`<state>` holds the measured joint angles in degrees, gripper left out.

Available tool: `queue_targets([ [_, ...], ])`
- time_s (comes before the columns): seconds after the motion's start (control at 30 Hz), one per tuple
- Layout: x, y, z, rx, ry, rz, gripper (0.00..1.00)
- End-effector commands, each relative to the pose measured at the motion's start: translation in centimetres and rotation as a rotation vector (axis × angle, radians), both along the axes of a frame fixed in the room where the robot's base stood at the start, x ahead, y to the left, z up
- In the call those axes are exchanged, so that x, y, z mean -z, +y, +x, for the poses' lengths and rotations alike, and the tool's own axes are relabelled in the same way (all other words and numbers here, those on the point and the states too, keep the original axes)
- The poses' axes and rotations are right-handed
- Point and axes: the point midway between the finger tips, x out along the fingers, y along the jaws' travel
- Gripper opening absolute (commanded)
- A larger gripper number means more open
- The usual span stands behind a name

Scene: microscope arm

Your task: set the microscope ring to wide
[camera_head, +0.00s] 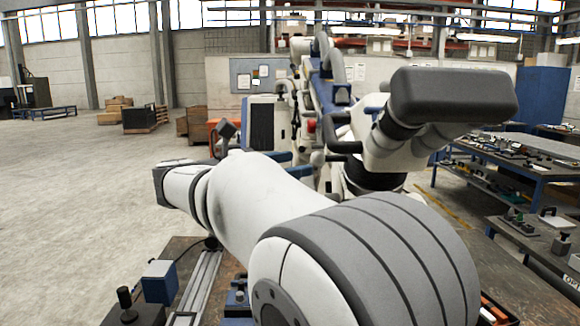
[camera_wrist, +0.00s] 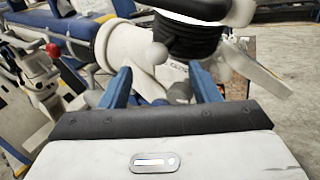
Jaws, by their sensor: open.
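My gripper (camera_wrist: 160,75) shows in the wrist view as two blue fingers spread wide apart, with nothing held between them. Beyond the fingertips is the white microscope head (camera_wrist: 130,45) with a small rounded knob. A black ribbed ring (camera_wrist: 190,42) sits on it, above and in front of the right fingertip; I cannot tell whether they touch. A pale lever-like piece (camera_wrist: 255,70) slants out to the right of the ring. The ring's setting marks are not readable. In the head view the microscope's blue and white boom (camera_head: 325,90) rises behind my arm, which hides much of it.
A red knob (camera_wrist: 53,50) and other white fittings are at the left of the wrist view. A workbench with tools (camera_head: 520,150) stands at the right of the head view. A blue box (camera_head: 160,281) is on the near table. Open floor lies at the left.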

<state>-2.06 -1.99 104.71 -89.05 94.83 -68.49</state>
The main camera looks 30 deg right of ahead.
Motion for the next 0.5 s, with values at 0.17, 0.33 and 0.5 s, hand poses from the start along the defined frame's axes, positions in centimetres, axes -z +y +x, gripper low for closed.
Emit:
queue_targets([
  [0.17,-0.1,-2.7,-0.3,0.004,0.000,0.000,0.56],
  [0.33,-0.1,-5.3,-0.4,0.003,0.000,0.001,0.56],
  [0.5,0.0,-6.8,-0.4,0.001,0.000,0.001,0.56],
])
